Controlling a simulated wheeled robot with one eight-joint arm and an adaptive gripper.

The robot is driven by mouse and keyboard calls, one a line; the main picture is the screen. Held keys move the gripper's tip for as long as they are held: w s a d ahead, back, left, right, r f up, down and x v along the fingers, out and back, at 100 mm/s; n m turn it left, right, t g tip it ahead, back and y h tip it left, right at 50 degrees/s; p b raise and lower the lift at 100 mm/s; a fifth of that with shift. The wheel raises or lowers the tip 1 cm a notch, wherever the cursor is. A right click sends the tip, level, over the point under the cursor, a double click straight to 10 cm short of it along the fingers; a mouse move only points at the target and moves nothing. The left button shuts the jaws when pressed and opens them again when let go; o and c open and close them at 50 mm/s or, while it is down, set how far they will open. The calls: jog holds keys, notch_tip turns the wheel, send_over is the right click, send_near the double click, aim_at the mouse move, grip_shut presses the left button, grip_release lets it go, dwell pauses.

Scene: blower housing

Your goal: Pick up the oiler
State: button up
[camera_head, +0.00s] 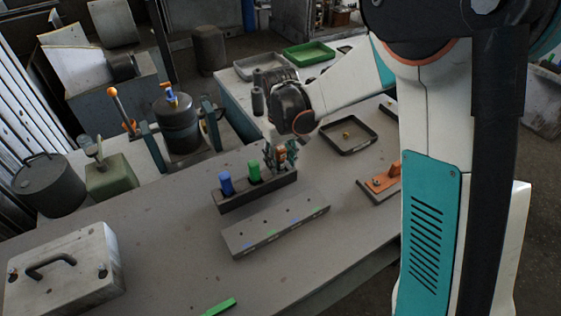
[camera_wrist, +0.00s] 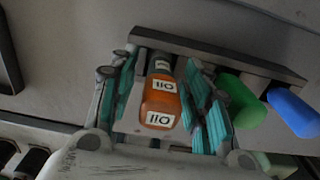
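The oiler (camera_wrist: 161,101) is a small orange bottle with white labels and a dark neck. In the wrist view it stands between the two teal-padded fingers of my gripper (camera_wrist: 166,95), at one end of a dark rack (camera_wrist: 225,62). In the head view the oiler (camera_head: 281,154) is partly hidden by my gripper (camera_head: 277,153), at the right end of the rack (camera_head: 236,200). The fingers are on both sides of the oiler and look apart, with a narrow gap on the left in the wrist view. Firm contact is not clear.
A green-handled tool (camera_head: 254,171) and a blue-handled tool (camera_head: 226,183) stand in the same rack, close to my gripper. A grey block with holes (camera_head: 275,224) lies in front. A black tray (camera_head: 349,149) and an orange part (camera_head: 386,178) are to the right. The left table centre is clear.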

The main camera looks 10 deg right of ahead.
grip_shut()
jog(key=shift+r, duration=0.1)
notch_tip(320, 180, up, 20)
jog(key=p, duration=0.5)
